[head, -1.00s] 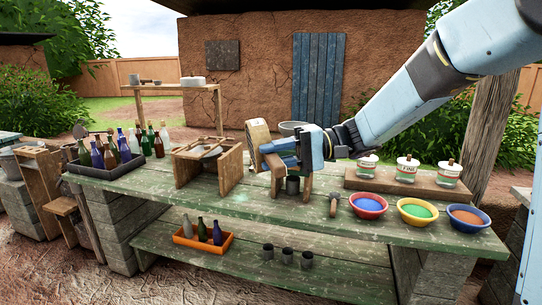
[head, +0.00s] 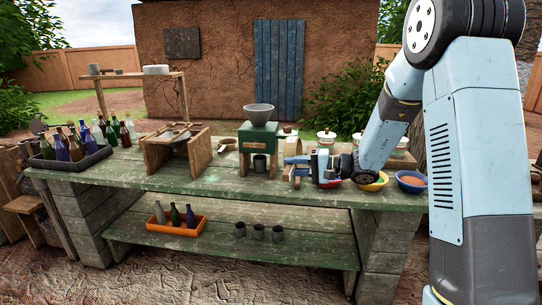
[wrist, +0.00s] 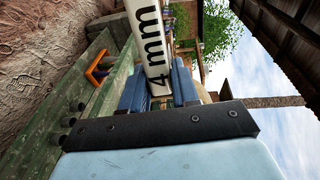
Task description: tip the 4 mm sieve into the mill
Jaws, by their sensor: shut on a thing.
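My gripper (head: 300,160) is right of the mill in the head view, at about the height of its body. It is shut on the 4 mm sieve (head: 289,172), whose pale wooden rim shows small and partly hidden by the gripper. In the wrist view the white "4 mm" label (wrist: 151,42) on the sieve lies between the blue fingers. I cannot see what is inside the sieve. The mill is a green box (head: 258,133) with a grey hopper (head: 259,112) on top. A dark cup (head: 259,163) stands under it.
A wooden stand (head: 176,150) and a tray of bottles (head: 70,160) are left of the mill. A scoop (head: 228,145) lies between stand and mill. Colored bowls (head: 411,182) and lidded jars (head: 326,141) are to the right. An orange tray (head: 177,227) and several cups are below.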

